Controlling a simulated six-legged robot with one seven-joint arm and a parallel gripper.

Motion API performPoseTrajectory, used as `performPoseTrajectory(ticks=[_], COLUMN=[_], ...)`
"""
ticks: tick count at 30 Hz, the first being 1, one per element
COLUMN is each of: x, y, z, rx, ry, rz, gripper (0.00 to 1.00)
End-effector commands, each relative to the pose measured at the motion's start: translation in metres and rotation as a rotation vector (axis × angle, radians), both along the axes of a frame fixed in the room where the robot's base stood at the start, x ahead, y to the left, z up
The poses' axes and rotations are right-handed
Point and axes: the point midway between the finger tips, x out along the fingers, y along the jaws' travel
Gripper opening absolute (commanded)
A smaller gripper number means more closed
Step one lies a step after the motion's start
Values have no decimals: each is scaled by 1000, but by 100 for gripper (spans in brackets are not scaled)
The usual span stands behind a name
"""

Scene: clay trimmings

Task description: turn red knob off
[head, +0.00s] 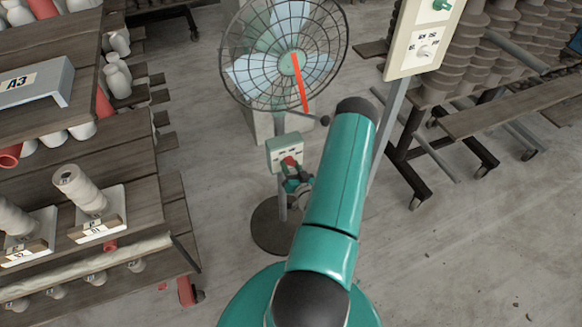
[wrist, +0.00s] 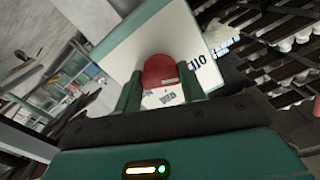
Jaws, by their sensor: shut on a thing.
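The red knob (head: 289,161) sits on the front of a small pale control box (head: 285,148) on the stand of a fan (head: 287,55). In the wrist view the red knob (wrist: 162,72) shows between the two green fingers, against the white panel (wrist: 150,38) with printed markings. My gripper (wrist: 165,88) is shut on the knob, with one finger on each side. In the head view my gripper (head: 292,178) is small and partly hidden by my own arm. Part of the printing on the panel is covered by the knob and fingers.
A second panel (head: 424,35) with a green knob and a white knob stands at the upper right. Wooden shelves (head: 100,180) with white spools fill the left. A rack (head: 510,110) of grey stacked pieces stands at the right. The grey floor between is mostly clear.

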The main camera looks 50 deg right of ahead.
Motion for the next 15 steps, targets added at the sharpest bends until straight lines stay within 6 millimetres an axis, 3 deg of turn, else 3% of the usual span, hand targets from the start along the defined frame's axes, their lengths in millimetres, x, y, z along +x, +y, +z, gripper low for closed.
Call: performPoseTrajectory(ticks=[13, 14, 15], x=[0, 0, 0], y=[-1, -1, -1], z=[0, 0, 0], rx=[-12, -12, -12], ry=[6, 6, 6], rz=[0, 0, 0], gripper=[17, 46, 54])
